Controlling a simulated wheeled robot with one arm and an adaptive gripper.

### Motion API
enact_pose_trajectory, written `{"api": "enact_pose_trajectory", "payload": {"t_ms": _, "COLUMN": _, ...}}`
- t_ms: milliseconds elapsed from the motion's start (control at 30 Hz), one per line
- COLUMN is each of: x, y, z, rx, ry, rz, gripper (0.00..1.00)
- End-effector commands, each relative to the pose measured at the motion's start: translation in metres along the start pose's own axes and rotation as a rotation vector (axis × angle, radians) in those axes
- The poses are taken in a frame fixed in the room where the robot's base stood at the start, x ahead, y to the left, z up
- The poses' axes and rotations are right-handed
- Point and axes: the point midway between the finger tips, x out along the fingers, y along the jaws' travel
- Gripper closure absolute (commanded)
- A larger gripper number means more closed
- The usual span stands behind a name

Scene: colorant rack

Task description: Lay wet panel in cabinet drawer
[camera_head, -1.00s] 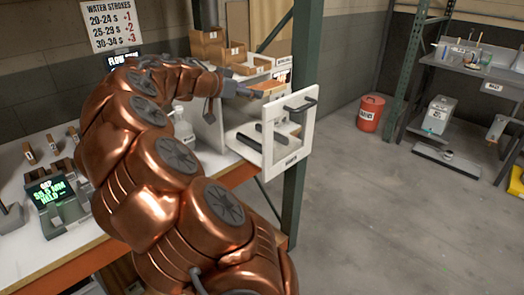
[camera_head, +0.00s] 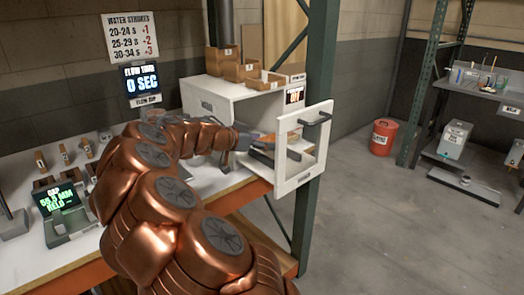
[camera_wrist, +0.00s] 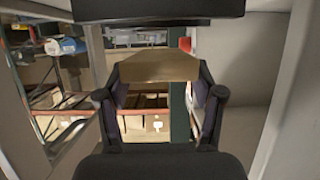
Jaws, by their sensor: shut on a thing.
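A white cabinet (camera_head: 214,103) stands on the bench in the head view. Its drawer is pulled out, with a framed white front (camera_head: 290,184), a black handle (camera_head: 314,119) and dark bars (camera_head: 284,153) inside. My gripper (camera_head: 250,140) is at the drawer opening, behind the front. It is shut on the panel (camera_head: 266,139), of which only a small orange piece shows beside the fingers. In the wrist view the panel (camera_wrist: 155,66) is a tan plate between the two fingers of my gripper (camera_wrist: 160,88). Whether it touches the drawer bars cannot be told.
Small wooden boxes (camera_head: 246,71) sit on the cabinet top. A green post (camera_head: 318,80) stands close behind the drawer. The gap gauge (camera_head: 66,205) is at the left of the bench. A red bin (camera_head: 383,138) and open floor lie to the right.

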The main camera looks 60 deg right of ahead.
Motion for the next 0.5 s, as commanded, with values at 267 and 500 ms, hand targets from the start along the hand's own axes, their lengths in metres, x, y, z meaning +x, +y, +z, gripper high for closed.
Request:
{"api": "enact_pose_trajectory", "payload": {"t_ms": 267, "x": 0.011, "y": 0.000, "z": 0.028, "rx": -0.002, "ry": 0.000, "rz": -0.001, "gripper": 0.70}}
{"api": "enact_pose_trajectory", "payload": {"t_ms": 500, "x": 0.011, "y": 0.000, "z": 0.029, "rx": 0.000, "ry": 0.001, "rz": -0.001, "gripper": 0.70}}
